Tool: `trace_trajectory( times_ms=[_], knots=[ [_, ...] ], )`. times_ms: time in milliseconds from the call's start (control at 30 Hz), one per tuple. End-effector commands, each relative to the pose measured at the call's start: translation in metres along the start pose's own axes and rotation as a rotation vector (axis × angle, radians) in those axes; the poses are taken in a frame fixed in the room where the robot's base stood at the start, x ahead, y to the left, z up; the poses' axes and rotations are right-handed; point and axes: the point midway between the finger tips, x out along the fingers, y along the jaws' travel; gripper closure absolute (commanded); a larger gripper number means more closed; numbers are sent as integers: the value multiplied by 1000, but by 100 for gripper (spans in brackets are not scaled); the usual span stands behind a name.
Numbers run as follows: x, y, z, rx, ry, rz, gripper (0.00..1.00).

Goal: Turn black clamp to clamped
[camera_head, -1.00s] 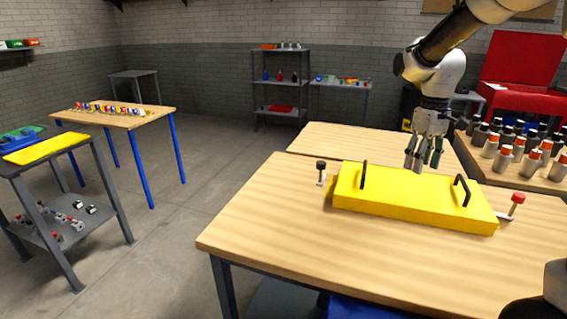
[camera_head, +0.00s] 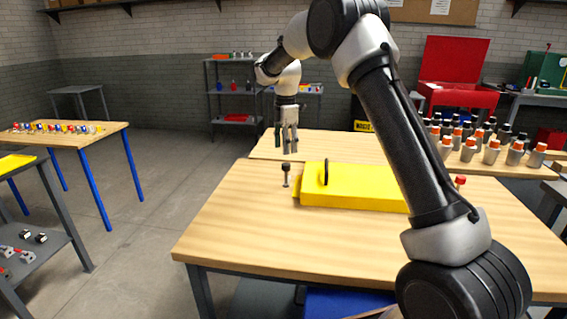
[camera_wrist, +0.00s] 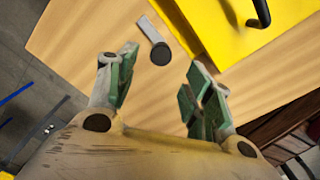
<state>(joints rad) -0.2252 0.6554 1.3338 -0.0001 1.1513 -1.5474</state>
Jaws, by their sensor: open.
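The black clamp (camera_head: 285,168) stands upright on the wooden table at the left end of the yellow chassis (camera_head: 350,186). In the wrist view the clamp's round black knob (camera_wrist: 160,54) and grey bar (camera_wrist: 150,28) show from above, beside the yellow chassis edge (camera_wrist: 225,35). My gripper (camera_head: 287,148) points down above and behind the clamp in the head view. In the wrist view my gripper (camera_wrist: 158,85) is open, its green-padded fingers apart with nothing between them. The knob lies just beyond the fingertips, apart from them. A red-knobbed clamp (camera_head: 460,181) is partly hidden by my arm.
The wooden table (camera_head: 240,225) is clear in front of the chassis. A black handle (camera_head: 326,173) rises from the chassis near its left end. Several orange- and black-capped bottles (camera_head: 493,150) stand on another table at the right.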

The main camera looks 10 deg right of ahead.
Motion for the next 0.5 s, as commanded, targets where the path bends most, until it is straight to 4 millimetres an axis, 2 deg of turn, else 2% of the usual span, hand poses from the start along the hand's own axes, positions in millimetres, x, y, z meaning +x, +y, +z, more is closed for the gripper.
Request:
trace_trajectory(
  times_ms=[300,500],
  knots=[
    [52,-1,0,3,0,-4,49],
    [68,-1,0,4,0,-2,49]
  ],
)
